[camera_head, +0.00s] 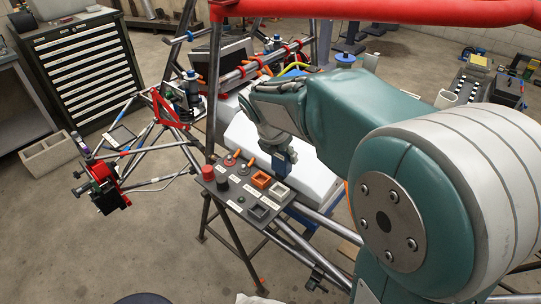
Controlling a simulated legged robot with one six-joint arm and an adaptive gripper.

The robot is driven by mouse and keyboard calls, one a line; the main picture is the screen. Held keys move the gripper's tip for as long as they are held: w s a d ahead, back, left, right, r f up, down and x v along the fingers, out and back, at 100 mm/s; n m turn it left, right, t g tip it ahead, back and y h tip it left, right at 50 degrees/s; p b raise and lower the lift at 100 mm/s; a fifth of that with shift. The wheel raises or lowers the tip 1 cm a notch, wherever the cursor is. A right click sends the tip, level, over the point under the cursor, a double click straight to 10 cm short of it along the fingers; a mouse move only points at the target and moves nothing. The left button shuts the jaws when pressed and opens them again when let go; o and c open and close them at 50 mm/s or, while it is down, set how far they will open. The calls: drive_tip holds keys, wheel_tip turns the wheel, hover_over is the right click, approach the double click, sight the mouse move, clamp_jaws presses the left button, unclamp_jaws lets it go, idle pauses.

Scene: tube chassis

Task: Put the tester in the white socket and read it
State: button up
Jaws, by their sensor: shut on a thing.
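My gripper (280,147) is shut on the blue tester (284,163), which points down. They hang over the far right corner of the dark control panel (228,201). The white socket (279,189) is a pale square frame on the panel, just below the tester in the picture. The tester looks apart from it, but the height gap is hard to judge. The tester's readout, if any, is too small to make out. My arm reaches in from the right and hides part of what lies behind.
An orange square socket (261,179) sits left of the white one, and a grey one nearer the front. Red and black knobs and small levers stand on the panel's left. Tubes of the chassis (233,240) surround it. A drawer cabinet (85,70) stands back left.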

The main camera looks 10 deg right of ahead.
sight(281, 166)
drive_tip(key=f, duration=0.4)
drive_tip(key=shift+a, duration=0.3)
drive_tip(key=shift+f, duration=0.8)
drive_tip(key=shift+d+f, duration=0.1)
drive_tip(key=shift+f, duration=0.35)
idle(0.6)
drive_tip(key=o, duration=1.1)
drive_tip(key=shift+c, duration=0.2)
drive_tip(key=shift+s, duration=0.1)
drive_tip(key=v, duration=1.1)
